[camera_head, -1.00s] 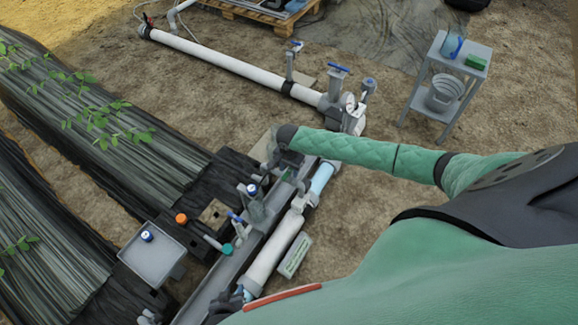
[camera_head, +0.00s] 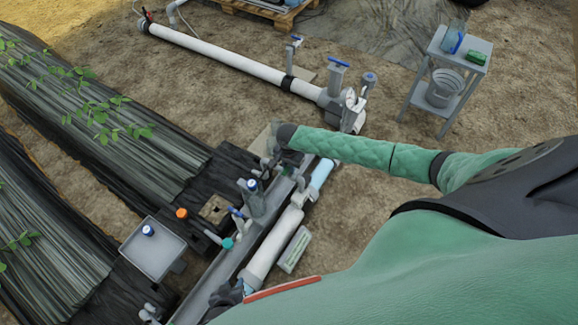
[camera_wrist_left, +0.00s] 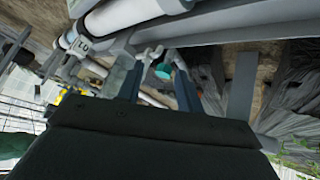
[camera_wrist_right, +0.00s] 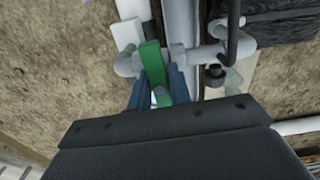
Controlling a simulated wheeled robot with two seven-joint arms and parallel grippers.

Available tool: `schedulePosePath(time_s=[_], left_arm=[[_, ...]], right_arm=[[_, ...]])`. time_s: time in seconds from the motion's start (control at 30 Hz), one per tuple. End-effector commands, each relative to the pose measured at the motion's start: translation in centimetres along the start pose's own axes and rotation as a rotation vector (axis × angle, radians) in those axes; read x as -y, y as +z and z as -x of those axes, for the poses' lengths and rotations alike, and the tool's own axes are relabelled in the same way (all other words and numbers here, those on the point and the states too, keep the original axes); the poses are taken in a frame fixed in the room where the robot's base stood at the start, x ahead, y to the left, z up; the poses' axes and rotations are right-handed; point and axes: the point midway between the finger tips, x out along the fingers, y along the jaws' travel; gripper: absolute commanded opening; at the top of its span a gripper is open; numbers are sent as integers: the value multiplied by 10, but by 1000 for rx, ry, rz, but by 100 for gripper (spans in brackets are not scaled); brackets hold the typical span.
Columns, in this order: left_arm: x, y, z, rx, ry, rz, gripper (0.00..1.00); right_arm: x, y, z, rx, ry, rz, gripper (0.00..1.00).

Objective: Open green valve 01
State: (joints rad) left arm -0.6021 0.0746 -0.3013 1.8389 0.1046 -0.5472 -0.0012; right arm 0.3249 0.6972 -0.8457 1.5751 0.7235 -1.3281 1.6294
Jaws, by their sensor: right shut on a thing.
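A green lever handle (camera_wrist_right: 153,70) of a valve on a grey pipe fitting (camera_wrist_right: 180,60) shows in the right wrist view. My right gripper (camera_wrist_right: 158,88) is shut on this handle, a finger on each side. In the head view my right gripper (camera_head: 283,138) is at the skid's far end, and the handle is hidden there. My left gripper (camera_head: 226,293) is low in the head view, beside the white pipe (camera_head: 262,262). In the left wrist view the left gripper (camera_wrist_left: 158,85) is open and empty, with a teal cap (camera_wrist_left: 164,71) beyond its fingers. I cannot read the valve number.
A grey tray (camera_head: 155,262) holds a blue-topped item. An orange cap (camera_head: 181,213) and a blue-topped bottle (camera_head: 252,195) are by the skid. A long white pipe with blue-handled valves (camera_head: 338,63) and a small grey stand (camera_head: 440,97) are farther back. Bare soil lies between.

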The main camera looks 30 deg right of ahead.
Motion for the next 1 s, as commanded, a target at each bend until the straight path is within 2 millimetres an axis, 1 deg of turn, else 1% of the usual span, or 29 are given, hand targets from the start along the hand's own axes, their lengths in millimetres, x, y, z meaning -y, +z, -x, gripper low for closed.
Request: schedulePosePath(time_s=[0.03,0.2,0.53,0.6,0.73,0.9,1.0], left_arm=[[-2,-5,6,1,0,0,36],[-5,-14,18,2,2,-1,36],[-10,-26,33,10,4,-1,36],[-11,-25,33,19,5,-1,36],[-13,-33,41,34,7,-1,36],[-17,-53,53,38,11,-2,36],[-19,-61,59,46,12,-3,36]], right_arm=[[0,0,4,0,1,37,0],[0,0,4,0,1,207,0],[0,0,3,0,1,535,0],[0,1,2,0,1,573,0],[0,0,2,0,0,645,0],[0,0,2,0,0,733,0],[0,0,2,0,0,789,0]])
